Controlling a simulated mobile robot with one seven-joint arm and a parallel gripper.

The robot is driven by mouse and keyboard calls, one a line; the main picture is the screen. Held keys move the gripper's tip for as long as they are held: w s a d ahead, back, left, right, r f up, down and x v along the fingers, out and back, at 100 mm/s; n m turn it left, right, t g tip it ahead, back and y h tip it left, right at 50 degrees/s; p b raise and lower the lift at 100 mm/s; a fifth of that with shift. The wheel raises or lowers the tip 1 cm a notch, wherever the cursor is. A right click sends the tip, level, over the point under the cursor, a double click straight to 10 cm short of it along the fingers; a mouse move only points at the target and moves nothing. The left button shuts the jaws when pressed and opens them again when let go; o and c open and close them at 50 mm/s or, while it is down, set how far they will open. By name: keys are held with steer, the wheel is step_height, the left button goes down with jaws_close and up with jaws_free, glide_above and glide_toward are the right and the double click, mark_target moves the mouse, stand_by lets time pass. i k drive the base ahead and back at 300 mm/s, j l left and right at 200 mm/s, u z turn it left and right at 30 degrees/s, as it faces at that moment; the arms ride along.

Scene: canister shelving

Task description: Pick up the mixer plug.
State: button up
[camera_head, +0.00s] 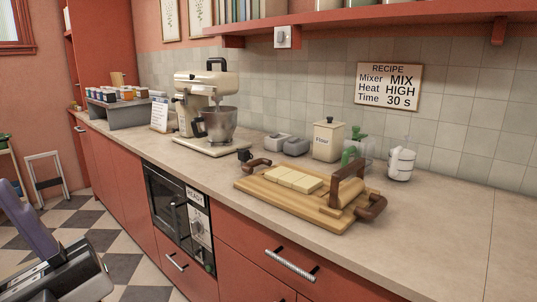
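A cream stand mixer (208,95) with a metal bowl (217,124) stands on the counter against the tiled wall. A small black piece (244,155), which looks like the mixer plug, lies on the counter just right of the mixer's base. It is small, and I cannot make out its prongs or a cord. A dark part of my own body shows at the lower left, far from the plug. I see no gripper fingers.
A wooden board (270,194) with pale blocks and brown handles lies right of the plug. Grey dishes (296,146), a flour canister (328,139) and white stacked cups (401,163) stand behind it. A white wall socket (283,37) is under the shelf. The right counter is clear.

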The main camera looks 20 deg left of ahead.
mark_target(243, 154)
steer(key=i+j+z, duration=0.1)
steer(key=j, duration=0.4)
steer(key=i+j+z, duration=0.15)
steer(key=j, duration=0.35)
steer(key=i+j+z, duration=0.1)
steer(key=j, duration=0.45)
steer(key=i+j+z, duration=0.1)
steer(key=j, duration=0.4)
steer(key=i+j, duration=0.1)
steer(key=j, duration=0.4)
steer(key=i+j, duration=0.1)
steer(key=j, duration=0.35)
steer(key=i+j, duration=0.1)
steer(key=j, duration=0.4)
steer(key=i+j, duration=0.1)
steer(key=j, duration=0.35)
steer(key=i, duration=1)
